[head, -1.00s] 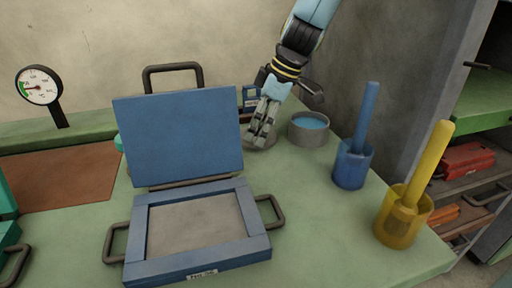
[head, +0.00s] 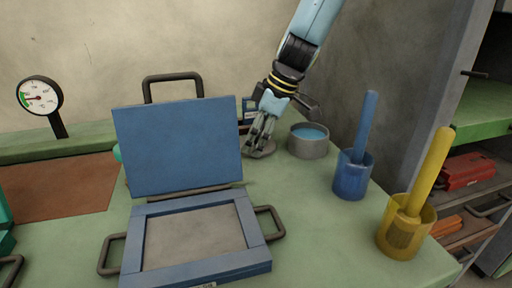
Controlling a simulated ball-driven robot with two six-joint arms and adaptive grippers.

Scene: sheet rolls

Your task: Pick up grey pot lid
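A small grey pot lid (head: 262,151) lies on the green table, left of the grey pot (head: 308,142) that holds blue liquid. My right gripper (head: 260,146) reaches down from above, its fingertips at the lid and partly covering it. The fingers look close together, but whether they are closed on the lid's knob cannot be made out. The lid appears to rest on the table. My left gripper is not in view.
A blue hinged frame press (head: 178,148) stands open just left of the lid. A blue cup with a rod (head: 353,175) and a yellow cup with a rod (head: 405,230) stand to the right. A gauge (head: 40,97) is at the back left. Shelves with a red box (head: 468,170) are at the far right.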

